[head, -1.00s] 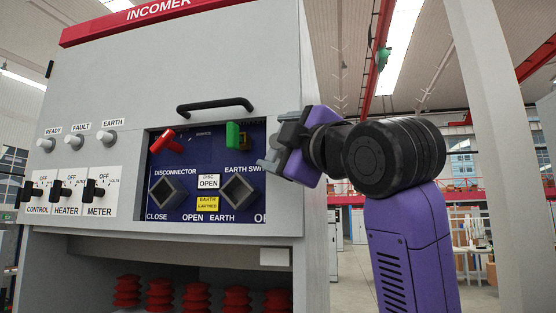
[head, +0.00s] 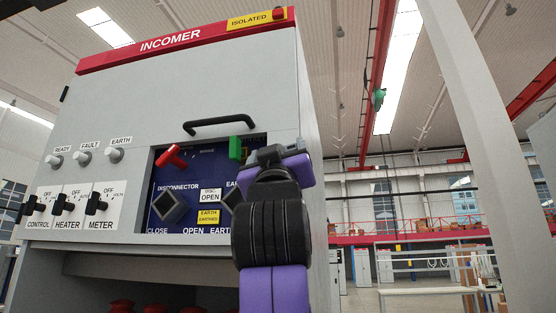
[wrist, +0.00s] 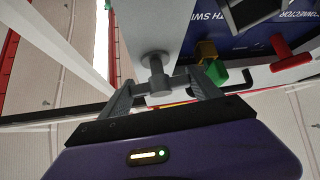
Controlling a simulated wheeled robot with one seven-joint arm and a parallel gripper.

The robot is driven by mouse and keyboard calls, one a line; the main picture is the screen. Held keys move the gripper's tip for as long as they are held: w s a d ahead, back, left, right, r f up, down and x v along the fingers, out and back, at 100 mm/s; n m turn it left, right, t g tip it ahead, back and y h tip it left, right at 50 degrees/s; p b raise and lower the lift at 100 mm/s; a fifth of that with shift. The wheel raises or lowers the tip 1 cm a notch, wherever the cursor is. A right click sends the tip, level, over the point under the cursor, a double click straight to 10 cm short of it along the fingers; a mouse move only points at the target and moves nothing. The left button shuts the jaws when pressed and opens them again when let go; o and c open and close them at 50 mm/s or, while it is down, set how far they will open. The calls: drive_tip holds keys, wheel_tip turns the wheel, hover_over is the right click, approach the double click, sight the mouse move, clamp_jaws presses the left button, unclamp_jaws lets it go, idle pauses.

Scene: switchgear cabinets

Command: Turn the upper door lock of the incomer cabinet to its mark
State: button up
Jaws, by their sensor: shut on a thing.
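The incomer cabinet (head: 215,75) stands at the left in the head view, under a red INCOMER header. My gripper (head: 272,153) is at the right edge of its front, just right of the green handle. In the wrist view, which is turned over, my gripper (wrist: 161,88) has its fingers on either side of a grey door lock (wrist: 155,66) with a stem and crossbar. It is shut on the crossbar. The lock sits on the grey door edge. In the head view my gripper and arm hide the lock. I cannot make out its mark.
A black door handle (head: 220,124), a red handle (head: 172,157) and a green handle (head: 236,148) are close left of my gripper. The blue panel (head: 185,185) is partly behind my arm. Right of the cabinet is open hall with a white column (head: 478,130).

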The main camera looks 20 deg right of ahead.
drive_tip(key=shift+w+f+m+g+h+b, duration=0.15)
drive_tip(key=shift+m+g+h, duration=0.4)
drive_tip(key=shift+m+h, duration=0.65)
drive_tip(key=shift+s+m+g+h+b, duration=0.15)
drive_tip(key=shift+m+g+h, duration=0.4)
drive_tip(key=shift+m+h, duration=0.6)
drive_tip(key=shift+m+g+h, duration=0.25)
drive_tip(key=shift+m+g, duration=0.05)
drive_tip(key=shift+m, duration=0.35)
drive_tip(key=o, duration=1.4)
drive_tip(key=b+v, duration=0.2)
drive_tip(key=v, duration=0.5)
drive_tip(key=shift+s+a+f+b, duration=0.15)
drive_tip(key=shift+s+f+b, duration=0.1)
drive_tip(key=shift+b, duration=0.1)
drive_tip(key=shift+r, duration=0.1)
